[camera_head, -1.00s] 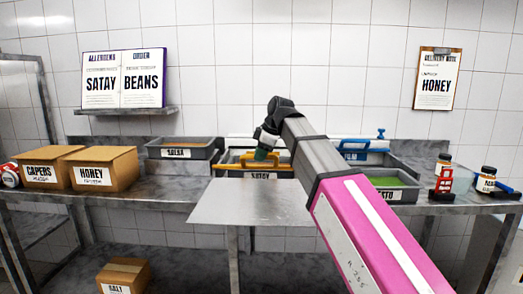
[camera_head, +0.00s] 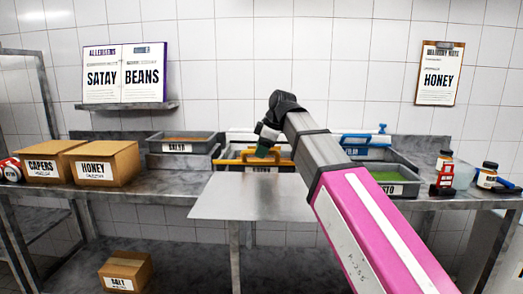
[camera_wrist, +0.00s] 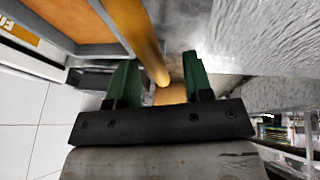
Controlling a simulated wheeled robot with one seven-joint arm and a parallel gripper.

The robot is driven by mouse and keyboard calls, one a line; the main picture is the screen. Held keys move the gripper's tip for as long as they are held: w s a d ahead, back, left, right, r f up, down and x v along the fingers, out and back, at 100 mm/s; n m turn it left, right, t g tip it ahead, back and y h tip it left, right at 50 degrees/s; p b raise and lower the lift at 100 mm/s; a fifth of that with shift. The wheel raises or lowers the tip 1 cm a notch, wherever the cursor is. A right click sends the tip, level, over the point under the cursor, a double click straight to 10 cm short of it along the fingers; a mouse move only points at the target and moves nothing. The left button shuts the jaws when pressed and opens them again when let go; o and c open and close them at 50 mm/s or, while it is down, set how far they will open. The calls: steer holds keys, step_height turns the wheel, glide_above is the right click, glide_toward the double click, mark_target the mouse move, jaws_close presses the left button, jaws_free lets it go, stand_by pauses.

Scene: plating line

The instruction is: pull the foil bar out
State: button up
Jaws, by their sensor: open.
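A yellow bar (camera_head: 228,160) stands at the front of a unit at the back of the counter; I take it for the foil bar, though its lettering is not readable here. My gripper (camera_head: 265,150) is at the bar, hiding part of it in the head view. In the wrist view, the yellow bar (camera_wrist: 143,40) runs down from the top toward the space between the two green fingers of my gripper (camera_wrist: 160,85). The fingers are apart. I cannot tell whether either one touches the bar.
A blue-handled unit (camera_head: 365,141) stands to the right, beside a tray of green filling (camera_head: 388,176). A salsa tray (camera_head: 181,148) stands left. Cardboard boxes (camera_head: 102,163) are further left, jars (camera_head: 487,176) at far right. The bare metal shelf (camera_head: 235,200) in front is clear.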

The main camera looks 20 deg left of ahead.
steer(key=w+v, duration=0.1)
steer(key=v, duration=0.9)
steer(key=shift+s+r, duration=0.3)
steer(key=shift+s, duration=0.25)
steer(key=shift+d, duration=0.1)
